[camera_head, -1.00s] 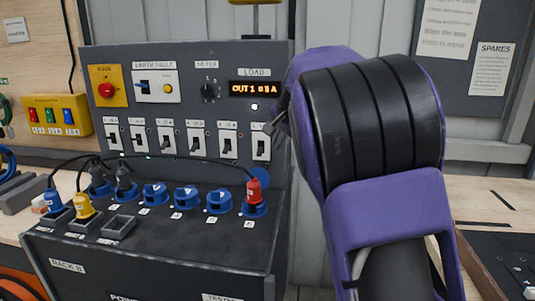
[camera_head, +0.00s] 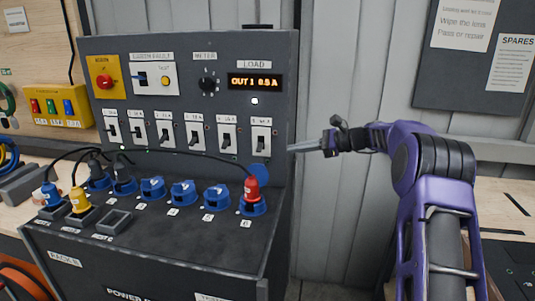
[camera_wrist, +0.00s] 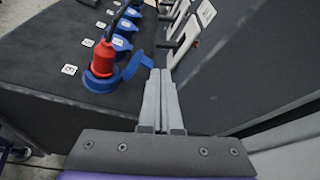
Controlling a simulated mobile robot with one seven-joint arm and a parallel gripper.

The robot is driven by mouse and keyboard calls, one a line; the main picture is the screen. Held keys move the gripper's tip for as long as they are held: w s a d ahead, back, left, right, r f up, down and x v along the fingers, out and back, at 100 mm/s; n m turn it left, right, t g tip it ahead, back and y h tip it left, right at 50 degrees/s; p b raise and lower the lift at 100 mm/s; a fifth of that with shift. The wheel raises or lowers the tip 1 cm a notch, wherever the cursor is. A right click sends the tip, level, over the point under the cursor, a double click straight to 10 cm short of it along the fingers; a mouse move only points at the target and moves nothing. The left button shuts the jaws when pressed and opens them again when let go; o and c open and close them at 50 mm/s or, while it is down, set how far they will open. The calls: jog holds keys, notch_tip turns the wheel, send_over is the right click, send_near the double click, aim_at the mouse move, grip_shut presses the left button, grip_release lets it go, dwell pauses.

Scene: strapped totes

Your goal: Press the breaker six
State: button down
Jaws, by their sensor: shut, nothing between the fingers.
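Breaker six (camera_head: 261,141) is the rightmost of a row of white-plated breakers with dark levers on the grey panel, below the load display. I cannot tell its lever position clearly. My gripper (camera_head: 292,149) is shut and empty, just right of breaker six and near the panel's right edge, apart from the lever in the head view. In the wrist view, my gripper's two grey fingers (camera_wrist: 165,75) lie together, pointing toward the white breaker plates (camera_wrist: 184,42).
The display (camera_head: 255,82) reads "OUT 1 0.5 A". A red plug (camera_head: 251,188) stands in the rightmost blue socket below breaker six; it also shows in the wrist view (camera_wrist: 103,58). Black cables (camera_head: 190,153) arch below the breakers.

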jog(key=x, duration=1)
jog(key=shift+s+r+p, duration=0.15)
jog(key=shift+r+p, duration=0.25)
jog(key=shift+p, duration=0.4)
dwell(0.4)
jog(key=shift+s+a+r+p, duration=0.1)
jog(key=shift+s+r+p, duration=0.2)
jog(key=shift+p, duration=0.7)
jog(key=shift+w+r, duration=0.1)
jog(key=shift+w+r+p, duration=0.1)
jog(key=shift+r+p, duration=0.6)
jog(key=shift+r, duration=0.35)
jog(key=f+v, duration=0.1)
jog(key=v, duration=1.6)
jog(key=shift+d, duration=0.25)
